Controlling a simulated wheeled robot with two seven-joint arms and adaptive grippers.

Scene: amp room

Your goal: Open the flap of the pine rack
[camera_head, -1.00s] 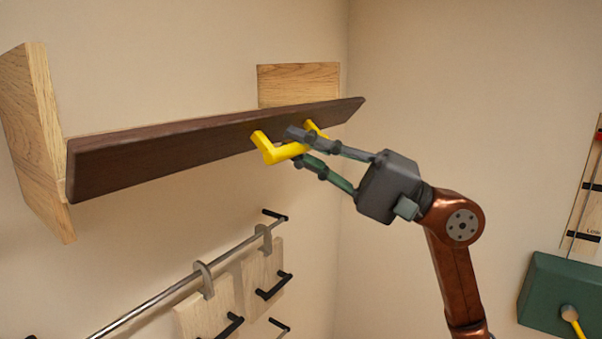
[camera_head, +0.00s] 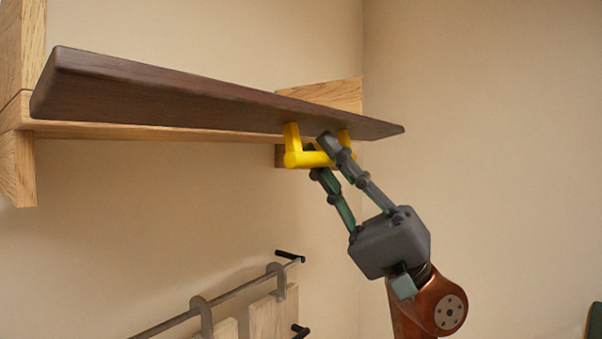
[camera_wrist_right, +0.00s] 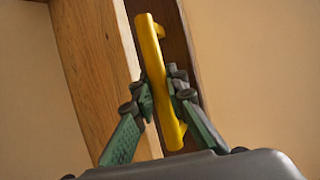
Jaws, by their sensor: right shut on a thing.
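The pine rack (camera_head: 18,150) is on the wall, with pale wooden ends and a pale board behind its flap. The dark brown flap (camera_head: 190,98) is swung up and outward, tilted, with its underside showing. A yellow handle (camera_head: 308,159) is fixed to the flap near its right end. My right gripper (camera_head: 320,155) is shut on the handle's bar from below. In the right wrist view the yellow handle (camera_wrist_right: 160,80) passes between the two fingers (camera_wrist_right: 160,95), with the dark flap behind it. My left gripper is not in view.
Below the rack, a metal rail (camera_head: 235,293) carries grey hooks and pale boards (camera_head: 272,318) with black handles. Plain wall lies between rack and rail. The corner and right wall are clear, with a green edge at far lower right.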

